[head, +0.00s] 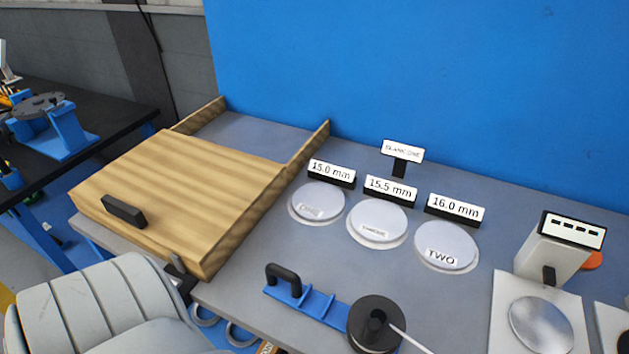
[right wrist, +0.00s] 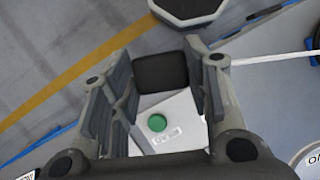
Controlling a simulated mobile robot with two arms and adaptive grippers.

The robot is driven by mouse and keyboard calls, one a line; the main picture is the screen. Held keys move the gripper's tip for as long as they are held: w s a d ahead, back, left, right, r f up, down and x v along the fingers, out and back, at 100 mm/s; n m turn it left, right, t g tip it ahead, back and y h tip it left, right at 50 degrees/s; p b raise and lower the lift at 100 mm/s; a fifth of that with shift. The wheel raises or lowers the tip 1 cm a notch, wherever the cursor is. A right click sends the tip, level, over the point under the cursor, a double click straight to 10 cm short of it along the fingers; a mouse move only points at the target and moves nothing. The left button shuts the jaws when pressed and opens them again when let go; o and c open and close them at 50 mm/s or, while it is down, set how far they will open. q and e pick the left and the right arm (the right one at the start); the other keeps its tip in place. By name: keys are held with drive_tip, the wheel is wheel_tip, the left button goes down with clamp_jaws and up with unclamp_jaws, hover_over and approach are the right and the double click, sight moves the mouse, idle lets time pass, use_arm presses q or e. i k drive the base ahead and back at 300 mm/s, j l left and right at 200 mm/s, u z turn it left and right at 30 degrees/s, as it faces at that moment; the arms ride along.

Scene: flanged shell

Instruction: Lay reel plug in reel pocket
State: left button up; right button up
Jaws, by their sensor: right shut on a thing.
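A black reel (head: 362,340) with a raised hub stands at the table's front edge in the head view. A thin white cord runs from it down to the right and out of frame. In the right wrist view the cord passes behind the finger on the right. My right gripper (right wrist: 160,85) is shut on a dark rounded block (right wrist: 160,72), apparently the reel plug. I cannot make out the reel pocket for certain. My left gripper is not in view.
A blue ribbed holder (head: 303,297) with a black handle lies left of the reel. Three pale discs sit behind, by 15.0, 15.5 and 16.0 mm signs. A wooden panel (head: 170,190) covers the left. A grey device (head: 550,250) and white plate (head: 507,310) stand right.

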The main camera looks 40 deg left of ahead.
sight(316, 304)
drive_tip(key=k+l+u, duration=0.1)
drive_tip(key=u, duration=1)
drive_tip(key=k+j+u, duration=0.1)
drive_tip(key=k, duration=0.25)
drive_tip(key=i, duration=0.2)
